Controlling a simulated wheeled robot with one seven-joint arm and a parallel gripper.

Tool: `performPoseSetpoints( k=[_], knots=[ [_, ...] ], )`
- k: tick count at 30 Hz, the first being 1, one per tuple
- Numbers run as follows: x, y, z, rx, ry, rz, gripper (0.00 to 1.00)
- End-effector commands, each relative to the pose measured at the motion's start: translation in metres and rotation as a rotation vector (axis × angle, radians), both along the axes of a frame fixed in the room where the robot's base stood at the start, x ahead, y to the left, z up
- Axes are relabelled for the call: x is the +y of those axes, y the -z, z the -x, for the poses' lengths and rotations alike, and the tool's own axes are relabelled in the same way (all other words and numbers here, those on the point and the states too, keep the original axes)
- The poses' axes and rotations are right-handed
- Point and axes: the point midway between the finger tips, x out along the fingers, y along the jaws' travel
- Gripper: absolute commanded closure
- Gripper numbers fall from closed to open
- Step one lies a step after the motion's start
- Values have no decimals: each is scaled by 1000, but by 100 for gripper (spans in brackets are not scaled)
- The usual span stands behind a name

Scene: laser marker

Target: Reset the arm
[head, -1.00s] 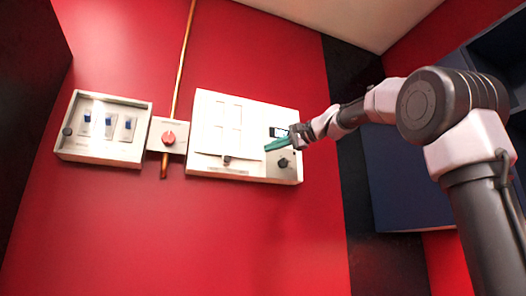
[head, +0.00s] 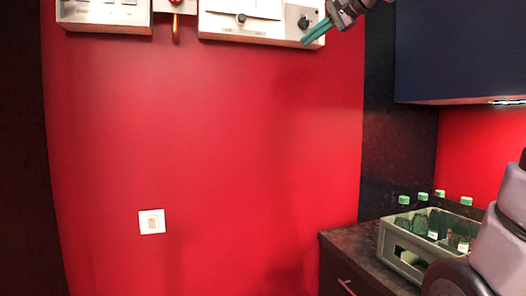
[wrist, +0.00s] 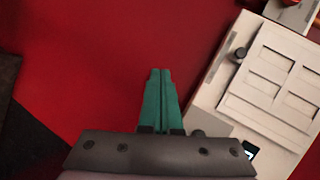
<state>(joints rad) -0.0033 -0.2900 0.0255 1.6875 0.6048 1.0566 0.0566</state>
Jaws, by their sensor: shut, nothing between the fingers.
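My gripper (head: 316,33) shows at the top of the head view, its green fingers together in front of the lower right corner of a white control panel (head: 270,36). In the wrist view the green fingers (wrist: 160,78) are side by side, shut and empty, pointing at bare red wall. The panel (wrist: 216,88) fills the right of the wrist view, beside the fingers. A dark knob (head: 304,22) on the panel is close to the fingers in the head view; I cannot tell whether they touch.
A switch box (head: 105,17) and a red knob (head: 176,3) are at the upper left. A white wall switch (head: 152,222) sits lower down. A crate (head: 402,258) of green-capped bottles stands on a dark counter (head: 350,240) at lower right. A blue cabinet (head: 455,50) hangs above it.

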Motion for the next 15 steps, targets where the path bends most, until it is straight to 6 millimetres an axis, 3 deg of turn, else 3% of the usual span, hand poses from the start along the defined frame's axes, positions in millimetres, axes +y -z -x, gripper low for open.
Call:
performPoseSetpoints(
  k=[1, 3, 9, 12, 15],
  knots=[
    [-11, 33, 21, 21, 18, 73, 100],
    [-28, 78, 45, 49, 40, 178, 100],
    [-74, 200, 119, 123, 57, 457, 100],
    [-92, 249, 151, 152, 49, 568, 100],
    [-105, 283, 173, 171, 39, 648, 100]
  ],
)
